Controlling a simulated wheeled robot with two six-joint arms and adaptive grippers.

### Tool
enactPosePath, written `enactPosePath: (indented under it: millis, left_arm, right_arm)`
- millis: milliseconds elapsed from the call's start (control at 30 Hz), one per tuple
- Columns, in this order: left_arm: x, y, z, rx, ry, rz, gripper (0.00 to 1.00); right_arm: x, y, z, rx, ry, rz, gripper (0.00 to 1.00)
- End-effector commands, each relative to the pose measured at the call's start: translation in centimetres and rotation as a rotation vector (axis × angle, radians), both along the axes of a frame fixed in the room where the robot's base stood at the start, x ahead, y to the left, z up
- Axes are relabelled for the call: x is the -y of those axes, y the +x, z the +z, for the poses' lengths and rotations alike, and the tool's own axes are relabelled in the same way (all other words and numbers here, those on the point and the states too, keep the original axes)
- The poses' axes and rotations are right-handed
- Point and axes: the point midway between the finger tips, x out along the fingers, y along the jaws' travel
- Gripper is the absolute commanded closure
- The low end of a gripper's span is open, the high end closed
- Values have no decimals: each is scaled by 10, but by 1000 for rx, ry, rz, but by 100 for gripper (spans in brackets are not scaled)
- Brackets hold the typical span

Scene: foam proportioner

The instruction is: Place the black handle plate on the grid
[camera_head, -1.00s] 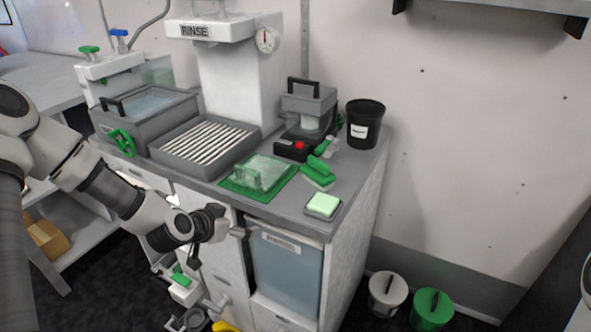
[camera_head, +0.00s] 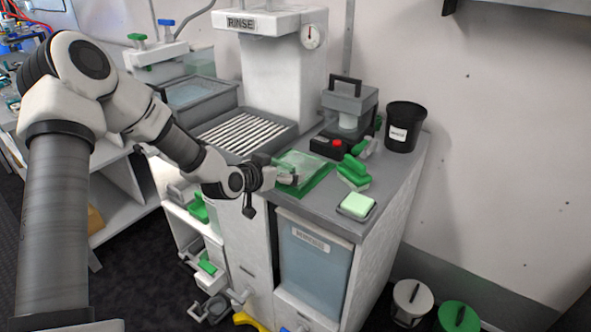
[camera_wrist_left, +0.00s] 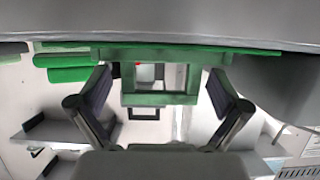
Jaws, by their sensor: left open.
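My left gripper (camera_head: 284,178) is open at the front edge of the counter, at the clear plate (camera_head: 305,163) on a green mat (camera_head: 318,184). In the left wrist view, the open fingers (camera_wrist_left: 158,88) stand on either side of a green handle frame (camera_wrist_left: 160,99); I see no firm grip on it. A black handle (camera_head: 158,92) shows at the grey water bath at the back left, partly behind my left arm; any plate under it is hidden. The slatted grid (camera_head: 245,134) lies in a grey tray below the rinse column and looks empty. My right gripper is out of view.
A grey device with a black top handle (camera_head: 346,84), a black bucket (camera_head: 404,127), green tools (camera_head: 353,172) and a pale green sponge (camera_head: 357,205) stand right of the mat.

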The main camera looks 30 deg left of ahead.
Motion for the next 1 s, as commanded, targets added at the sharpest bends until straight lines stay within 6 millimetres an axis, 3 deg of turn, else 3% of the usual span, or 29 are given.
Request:
enactPosePath:
  millis: [33,200,300,667,967,1000]
  left_arm:
    - [0,0,0,0,0,0,4]
    - [0,0,0,0,0,0,64]
    - [0,0,1,2,0,1,90]
    - [0,0,8,1,0,1,89]
    - [0,0,45,2,0,1,89]
    - [1,-8,43,-1,-4,2,89]
  right_arm:
    - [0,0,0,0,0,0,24]
    - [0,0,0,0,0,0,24]
    - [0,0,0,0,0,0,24]
    - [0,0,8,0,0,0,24]
    - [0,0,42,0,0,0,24]
    - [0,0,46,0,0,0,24]
